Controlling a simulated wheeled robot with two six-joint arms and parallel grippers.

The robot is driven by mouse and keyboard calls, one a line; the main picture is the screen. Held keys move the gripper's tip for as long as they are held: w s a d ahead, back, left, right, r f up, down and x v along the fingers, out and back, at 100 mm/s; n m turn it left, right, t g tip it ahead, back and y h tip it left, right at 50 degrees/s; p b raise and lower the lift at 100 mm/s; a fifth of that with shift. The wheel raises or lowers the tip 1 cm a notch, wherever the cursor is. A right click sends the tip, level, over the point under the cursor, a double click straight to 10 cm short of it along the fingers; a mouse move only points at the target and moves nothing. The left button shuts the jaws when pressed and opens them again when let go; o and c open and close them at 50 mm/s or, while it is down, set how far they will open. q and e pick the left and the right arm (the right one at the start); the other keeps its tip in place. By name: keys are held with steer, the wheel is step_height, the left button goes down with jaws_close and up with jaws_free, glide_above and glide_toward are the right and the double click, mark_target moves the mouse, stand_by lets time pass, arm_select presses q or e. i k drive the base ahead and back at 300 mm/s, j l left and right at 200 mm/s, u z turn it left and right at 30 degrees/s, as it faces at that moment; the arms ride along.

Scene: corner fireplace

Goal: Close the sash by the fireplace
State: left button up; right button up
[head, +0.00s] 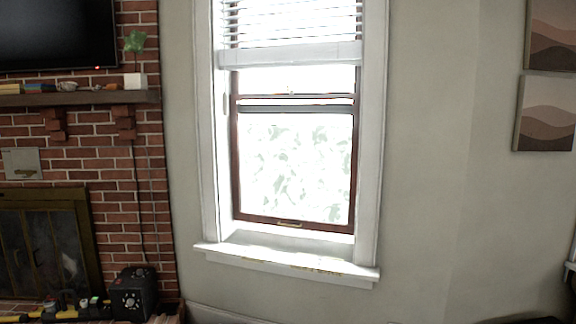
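The window's lower sash (295,222) has a dark reddish-brown frame and stands in a white casing, right of the brick fireplace (114,190). A small brass-coloured handle (290,224) sits on its bottom rail. A bright white strip shows between that rail and the white sill (290,262); I cannot tell whether it is an open gap or part of the frame. Near the sash top, two horizontal rails (295,100) show with a thin strip between them. Neither of my grippers is in view, and nothing touches the sash.
A white blind (290,54) covers the window's upper part. A black box-shaped device (134,294) stands at lower left, beside yellow-and-black items (66,313). A wooden mantel (80,98) holds small objects.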

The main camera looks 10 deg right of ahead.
mark_target(239, 215)
steer(key=i+u, duration=0.1)
steer(key=i, duration=0.75)
